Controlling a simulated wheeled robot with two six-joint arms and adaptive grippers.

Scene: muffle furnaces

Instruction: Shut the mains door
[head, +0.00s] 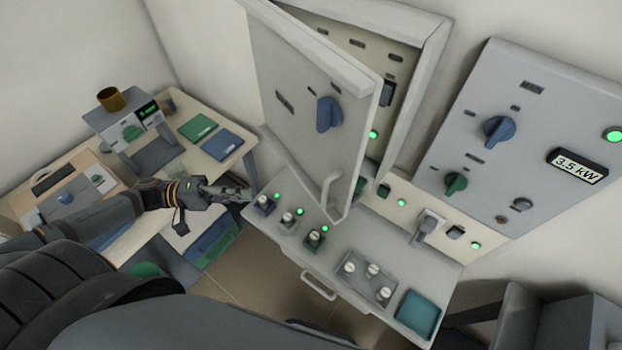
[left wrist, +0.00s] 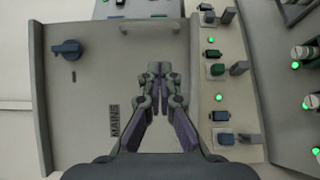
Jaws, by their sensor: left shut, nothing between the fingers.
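The mains door (head: 300,110) is a pale grey panel with a blue knob and a bar handle (head: 330,187). It stands ajar, swung out from its wall cabinet (head: 420,75). In the left wrist view its face (left wrist: 85,95) carries the MAINS label and the blue knob (left wrist: 68,50). My left gripper (head: 245,192) is left of the door's lower part, on its outer side. It is shut and empty; its fingertips (left wrist: 158,70) show in front of the door face. I cannot tell whether they touch it. My right gripper is not in view.
Below the door is a grey console (head: 370,240) with green lights, knobs and a teal tray (head: 418,312). A grey panel (head: 520,130) reading 3.5 kW is to the right. A desk (head: 215,150) with folders and devices stands at the left.

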